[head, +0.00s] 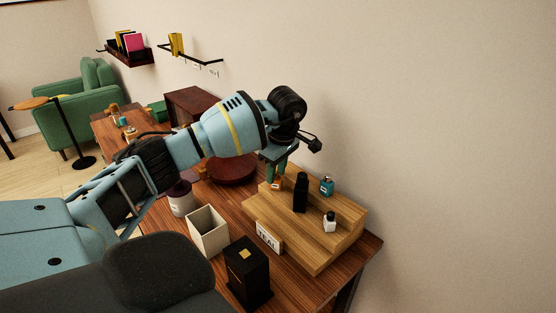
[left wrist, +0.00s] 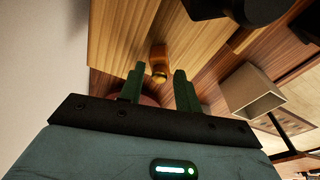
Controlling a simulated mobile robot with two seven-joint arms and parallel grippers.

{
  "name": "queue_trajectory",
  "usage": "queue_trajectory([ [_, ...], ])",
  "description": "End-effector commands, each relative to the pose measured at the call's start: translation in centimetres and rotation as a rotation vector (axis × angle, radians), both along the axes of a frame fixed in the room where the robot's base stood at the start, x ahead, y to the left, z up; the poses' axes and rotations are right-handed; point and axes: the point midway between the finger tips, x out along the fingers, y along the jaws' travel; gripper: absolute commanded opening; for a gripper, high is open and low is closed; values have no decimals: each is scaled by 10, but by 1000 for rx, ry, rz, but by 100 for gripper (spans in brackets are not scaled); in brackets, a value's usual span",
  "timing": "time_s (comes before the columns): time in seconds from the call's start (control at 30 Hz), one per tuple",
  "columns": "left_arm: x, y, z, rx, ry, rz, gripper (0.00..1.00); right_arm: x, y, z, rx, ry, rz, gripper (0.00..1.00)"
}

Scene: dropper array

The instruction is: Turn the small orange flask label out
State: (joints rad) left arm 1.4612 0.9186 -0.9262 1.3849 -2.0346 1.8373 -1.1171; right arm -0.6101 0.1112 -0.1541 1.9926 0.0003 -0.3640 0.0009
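The small orange flask (head: 277,185) stands on the wooden stepped stand (head: 318,253), at its left end, in the head view. A pale patch shows on its side, too small to read. My left gripper (head: 275,172) is above it, green fingers pointing down. In the left wrist view the orange flask (left wrist: 159,62) shows just beyond the fingertips, in line with the gap. The left gripper (left wrist: 159,72) is open, with a clear gap between its fingers. I cannot tell whether a finger touches the flask. My right gripper is not in view.
A tall black bottle (head: 300,193), a teal flask (head: 327,185) and a small white bottle (head: 329,222) share the stand. A sign card (head: 268,237) is at its front. A cream open box (head: 208,232) and a black box (head: 248,274) stand left of it.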

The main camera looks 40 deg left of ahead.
Motion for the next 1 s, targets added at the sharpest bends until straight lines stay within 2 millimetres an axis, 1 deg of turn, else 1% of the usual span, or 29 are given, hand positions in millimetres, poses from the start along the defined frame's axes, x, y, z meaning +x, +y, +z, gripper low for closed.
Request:
queue_trajectory([
  [0.1,-1,2,-15,0,2,0,33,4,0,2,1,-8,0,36],
  [0.27,-1,4,-27,0,0,0,33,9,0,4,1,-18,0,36],
  [0.37,-1,5,-30,0,0,0,33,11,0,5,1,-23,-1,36],
  [0.6,-1,5,-30,0,-1,-1,33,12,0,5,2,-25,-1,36],
  [0.67,-1,5,-30,0,-1,-1,27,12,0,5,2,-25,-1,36],
  [0.87,-1,5,-30,0,-1,-1,1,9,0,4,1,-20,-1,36],
  [0.93,-1,5,-30,0,-1,-6,0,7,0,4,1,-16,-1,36],
  [1.0,0,5,-29,0,-2,-56,0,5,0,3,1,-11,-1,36],
])
